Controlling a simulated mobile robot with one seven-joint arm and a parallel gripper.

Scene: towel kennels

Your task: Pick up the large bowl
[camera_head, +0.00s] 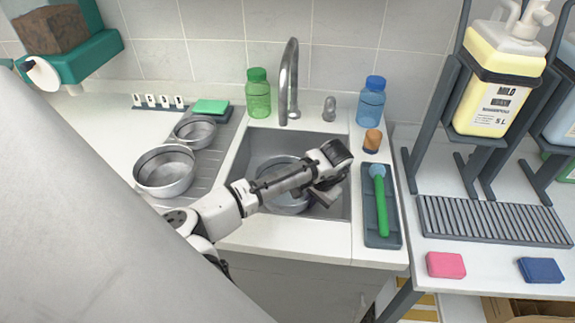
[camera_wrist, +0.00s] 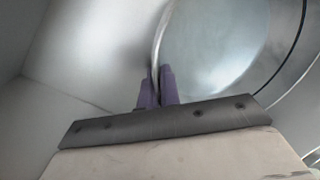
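A large metal bowl (camera_head: 272,172) sits in the sink basin, partly hidden by my arm. It fills the right of the wrist view (camera_wrist: 215,45), its rim running down to my fingers. My gripper (camera_wrist: 157,78) is at this rim, one purple finger on each side, close together with the thin wall between them. In the head view my gripper (camera_head: 326,190) points down into the right part of the sink, its fingertips not clear. Another metal bowl (camera_head: 164,176) and a smaller one (camera_head: 193,133) stand on the drainboard to the left.
The sink walls (camera_head: 335,150) are close around my gripper. A faucet (camera_head: 289,80), a green bottle (camera_head: 258,95) and a blue bottle (camera_head: 371,100) stand behind. A tray with a green-handled brush (camera_head: 381,205) lies to the right.

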